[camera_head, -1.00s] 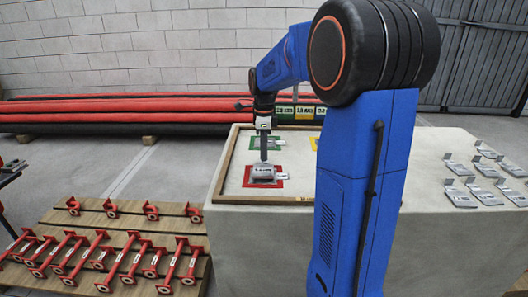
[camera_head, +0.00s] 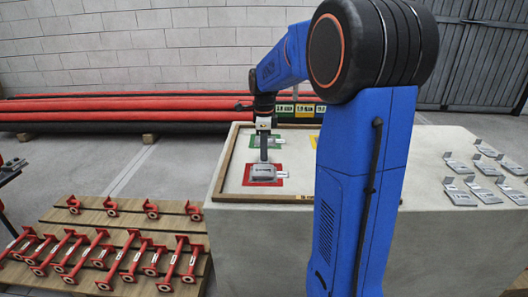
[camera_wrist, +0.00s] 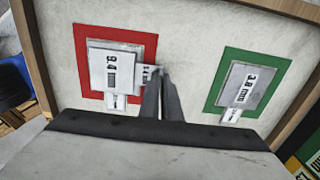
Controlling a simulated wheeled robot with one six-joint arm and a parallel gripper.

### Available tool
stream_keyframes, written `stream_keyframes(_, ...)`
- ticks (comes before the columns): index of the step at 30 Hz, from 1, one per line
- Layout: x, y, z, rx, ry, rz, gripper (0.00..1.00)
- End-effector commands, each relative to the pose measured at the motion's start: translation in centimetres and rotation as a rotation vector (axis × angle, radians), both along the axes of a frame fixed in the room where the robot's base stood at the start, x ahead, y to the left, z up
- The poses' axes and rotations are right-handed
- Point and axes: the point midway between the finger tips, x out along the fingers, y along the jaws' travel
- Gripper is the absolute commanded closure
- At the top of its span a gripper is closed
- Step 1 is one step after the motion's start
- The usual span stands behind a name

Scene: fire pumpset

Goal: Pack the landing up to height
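A red-framed square (camera_wrist: 88,42) on the bench holds grey shim plates. The top one reads 0.4 mm (camera_wrist: 112,68), and it also shows in the head view (camera_head: 263,168). A plate with a tab (camera_wrist: 150,76) marked 1-something, partly unreadable, juts from the stack's right side. My gripper (camera_wrist: 163,72) points down, its fingers close together at the end of this tab. They appear shut on it, though the contact is partly hidden. A green-framed square (camera_wrist: 272,62) holds a plate marked 3.0 mm (camera_wrist: 245,88).
A wooden rim (camera_head: 228,165) edges the work area. Several loose tabbed plates (camera_head: 485,180) lie on the bench's right side. Red pedestals (camera_head: 130,255) lie on a wooden board at left. Long red pipes (camera_head: 120,105) lie behind. A yellow square (camera_head: 314,141) is partly hidden by my arm.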

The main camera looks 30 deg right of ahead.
Motion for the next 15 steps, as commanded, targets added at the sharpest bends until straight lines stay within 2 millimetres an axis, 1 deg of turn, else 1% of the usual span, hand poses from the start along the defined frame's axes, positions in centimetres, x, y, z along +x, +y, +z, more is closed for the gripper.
stream_keyframes(9, -0.01, 0.01, -0.39, 0.000, 0.000, 0.000, 1.00)
stream_keyframes(11, -0.01, 0.01, -0.37, 0.000, 0.000, 0.000, 0.85)
stream_keyframes(12, -0.01, 0.01, -0.37, 0.000, 0.000, 0.000, 0.75)
stream_keyframes(15, -0.01, 0.01, -0.37, 0.000, 0.000, 0.000, 0.75)
